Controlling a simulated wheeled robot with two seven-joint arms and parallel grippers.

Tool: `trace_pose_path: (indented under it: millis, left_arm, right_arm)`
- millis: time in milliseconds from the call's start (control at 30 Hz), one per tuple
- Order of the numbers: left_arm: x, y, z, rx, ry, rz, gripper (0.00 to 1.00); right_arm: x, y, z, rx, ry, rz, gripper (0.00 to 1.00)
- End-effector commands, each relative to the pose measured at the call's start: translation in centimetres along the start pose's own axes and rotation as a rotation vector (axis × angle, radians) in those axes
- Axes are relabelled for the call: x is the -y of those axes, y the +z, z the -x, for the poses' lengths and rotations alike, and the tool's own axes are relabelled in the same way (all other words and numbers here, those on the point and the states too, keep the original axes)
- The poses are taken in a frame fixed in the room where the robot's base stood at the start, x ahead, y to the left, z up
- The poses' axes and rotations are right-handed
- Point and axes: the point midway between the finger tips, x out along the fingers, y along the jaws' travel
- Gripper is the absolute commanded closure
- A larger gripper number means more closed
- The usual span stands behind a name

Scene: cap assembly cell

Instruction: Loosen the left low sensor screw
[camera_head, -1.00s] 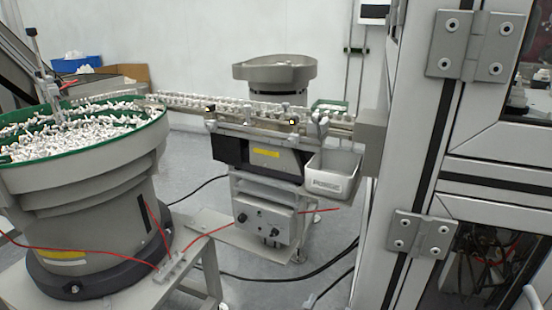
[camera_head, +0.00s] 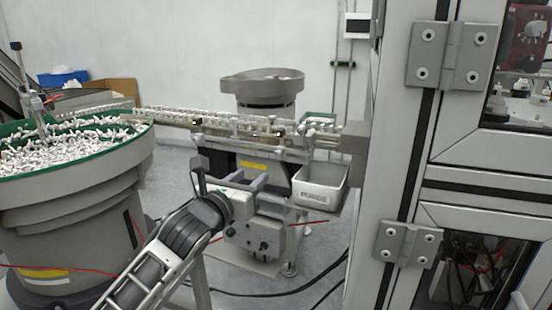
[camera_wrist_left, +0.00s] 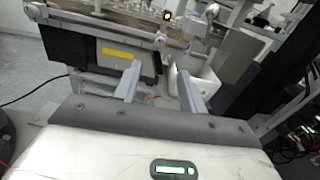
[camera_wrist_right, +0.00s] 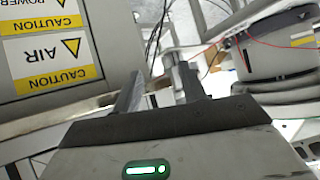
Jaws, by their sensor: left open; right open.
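The feeder track (camera_head: 225,122) runs across the middle of the head view, with small sensor fittings along its front side. In the left wrist view, a lit round sensor (camera_wrist_left: 167,16) and a round silver knob (camera_wrist_left: 159,43) below it show beyond the fingers; I cannot tell which fitting holds the left low screw. My left gripper (camera_head: 230,173) is open and empty, in front of and below the track. It also shows in the left wrist view (camera_wrist_left: 156,80). My right gripper (camera_wrist_right: 160,80) is open and empty in the right wrist view, away from the track, and out of the head view.
A metal bin (camera_head: 320,188) hangs at the track's right end. A large bowl feeder (camera_head: 75,195) full of white parts stands at left. The machine frame (camera_head: 390,180) stands at right. A cabinet with caution labels (camera_wrist_right: 55,60) is close to my right gripper.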

Motion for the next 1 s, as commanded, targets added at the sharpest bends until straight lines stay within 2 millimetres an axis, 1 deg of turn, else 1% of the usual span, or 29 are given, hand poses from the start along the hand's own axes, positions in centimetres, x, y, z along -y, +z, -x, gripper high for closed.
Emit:
trace_pose_path:
  millis: [33, 200, 500, 700, 833, 1000]
  left_arm:
    - [0.1, 0.1, -1.1, 0.001, 0.000, 0.005, 0.58]
    - [0.1, 0.1, -4.4, 0.000, -0.001, 0.004, 0.58]
    - [0.1, 0.0, -9.3, -0.001, 0.000, 0.001, 0.58]
    - [0.1, 0.0, -11.5, -0.001, -0.001, 0.000, 0.58]
    - [0.1, 0.0, -12.3, -0.001, -0.001, 0.000, 0.58]
    - [0.1, 0.0, -12.7, 0.000, -0.001, 0.000, 0.58]
  right_arm:
    - [0.0, 0.0, 0.0, 0.000, 0.000, 0.001, 0.58]
    - [0.0, -0.1, 0.1, 0.001, 0.001, 0.003, 0.58]
    - [0.0, 0.0, 0.0, 0.001, 0.000, 0.003, 0.58]
    - [0.0, 0.1, -0.1, 0.000, -0.001, 0.001, 0.58]
    - [0.0, 0.1, -0.1, -0.003, -0.002, -0.001, 0.58]
    - [0.0, 0.0, -0.1, -0.004, -0.003, -0.002, 0.58]
